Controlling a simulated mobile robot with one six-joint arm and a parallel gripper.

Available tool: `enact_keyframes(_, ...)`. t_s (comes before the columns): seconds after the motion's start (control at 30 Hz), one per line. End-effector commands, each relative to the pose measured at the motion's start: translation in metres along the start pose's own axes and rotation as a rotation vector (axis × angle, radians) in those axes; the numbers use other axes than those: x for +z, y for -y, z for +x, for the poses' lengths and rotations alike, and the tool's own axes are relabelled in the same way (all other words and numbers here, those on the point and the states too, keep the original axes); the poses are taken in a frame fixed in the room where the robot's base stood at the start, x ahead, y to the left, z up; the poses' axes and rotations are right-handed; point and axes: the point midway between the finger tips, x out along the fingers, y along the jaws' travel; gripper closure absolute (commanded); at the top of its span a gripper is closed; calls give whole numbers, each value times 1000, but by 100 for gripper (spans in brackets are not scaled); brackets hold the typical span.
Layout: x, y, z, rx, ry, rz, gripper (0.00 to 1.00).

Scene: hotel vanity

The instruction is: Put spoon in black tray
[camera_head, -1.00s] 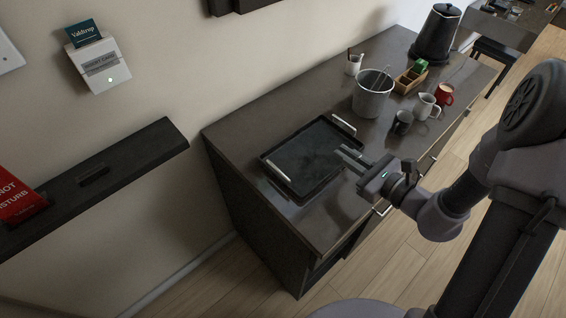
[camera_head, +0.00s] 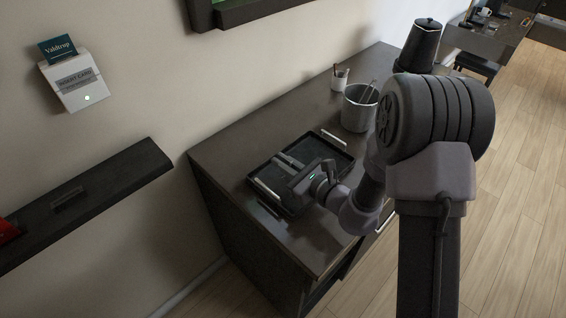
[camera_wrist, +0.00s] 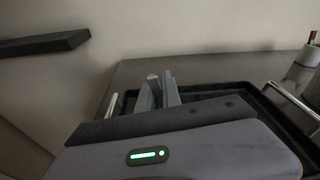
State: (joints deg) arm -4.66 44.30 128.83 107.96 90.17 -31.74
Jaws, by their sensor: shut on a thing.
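The black tray (camera_head: 322,176) lies on the dark counter, with a pale handle at each end. Its rim also shows in the wrist view (camera_wrist: 215,88). My gripper (camera_head: 286,161) is over the tray, its fingers reaching across toward the wall side. In the wrist view its two grey fingers (camera_wrist: 158,92) stand close together above the tray. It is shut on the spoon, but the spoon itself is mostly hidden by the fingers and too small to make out. I cannot tell whether it touches the tray floor.
A metal bucket (camera_head: 358,112) with a thin utensil stands behind the tray, and a small cup with sticks (camera_head: 339,80) is farther back. A black kettle (camera_head: 421,42) is at the far end. The wall and a dark shelf (camera_head: 85,203) are at left. My arm hides the mugs.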

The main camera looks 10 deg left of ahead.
Motion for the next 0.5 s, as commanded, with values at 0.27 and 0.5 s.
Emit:
enact_keyframes(0.27,-2,0,0,0,0,0,69)
enact_keyframes(0.5,0,0,0,0,0,0,69)
